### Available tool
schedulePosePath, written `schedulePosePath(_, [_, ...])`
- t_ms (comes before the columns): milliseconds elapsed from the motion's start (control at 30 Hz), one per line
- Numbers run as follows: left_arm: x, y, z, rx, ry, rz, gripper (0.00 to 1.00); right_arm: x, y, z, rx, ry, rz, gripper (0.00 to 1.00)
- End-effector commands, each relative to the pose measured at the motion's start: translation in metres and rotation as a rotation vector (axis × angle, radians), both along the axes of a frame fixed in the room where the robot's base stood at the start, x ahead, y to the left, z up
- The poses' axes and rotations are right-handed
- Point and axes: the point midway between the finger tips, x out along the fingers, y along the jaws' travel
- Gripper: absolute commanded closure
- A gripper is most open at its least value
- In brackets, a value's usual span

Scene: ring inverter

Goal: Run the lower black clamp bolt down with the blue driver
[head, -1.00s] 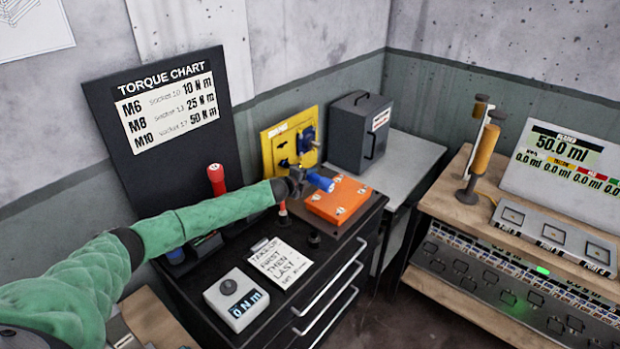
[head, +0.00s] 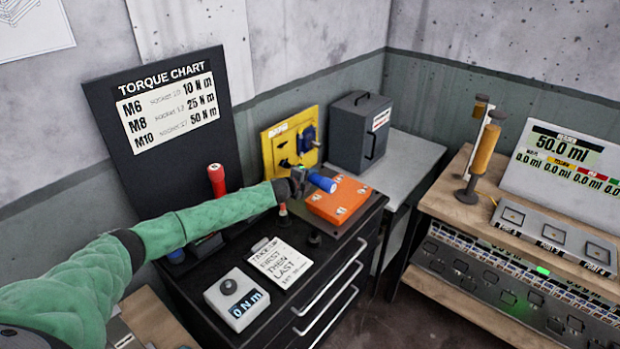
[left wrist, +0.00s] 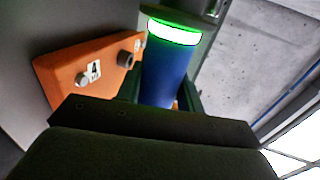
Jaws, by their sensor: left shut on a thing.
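My left gripper (head: 299,182) is shut on the blue driver (head: 322,182), just above the far-left part of the orange block (head: 340,200). In the left wrist view the driver (left wrist: 168,75) stands between the fingers, with a bright green-white glowing band at its end. The orange block also shows there (left wrist: 60,68), with a dark bolt head (left wrist: 125,59) and a silver one (left wrist: 83,79) by a label "4". I cannot tell whether the driver touches any bolt. The lower black clamp bolt cannot be picked out with certainty. My right gripper is not in view.
A yellow panel (head: 270,150) with blue and dark parts stands behind the block. A red-handled tool (head: 216,180), a note clipboard (head: 279,264) and a torque readout (head: 237,299) are on the black cabinet. A grey case (head: 347,132) stands behind right.

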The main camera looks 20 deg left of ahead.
Motion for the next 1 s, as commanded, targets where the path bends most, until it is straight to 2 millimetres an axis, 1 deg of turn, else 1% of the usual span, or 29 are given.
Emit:
schedulePosePath(367, [-0.005,-0.017,0.002,-0.002,-0.003,-0.003,0.96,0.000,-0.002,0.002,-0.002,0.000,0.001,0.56])
schedulePosePath(800, [-0.012,-0.036,0.002,-0.003,-0.002,-0.005,0.96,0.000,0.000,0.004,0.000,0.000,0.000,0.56])
schedulePosePath(1000, [-0.013,-0.040,0.002,-0.003,-0.002,-0.003,0.96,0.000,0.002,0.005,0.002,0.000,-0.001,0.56])
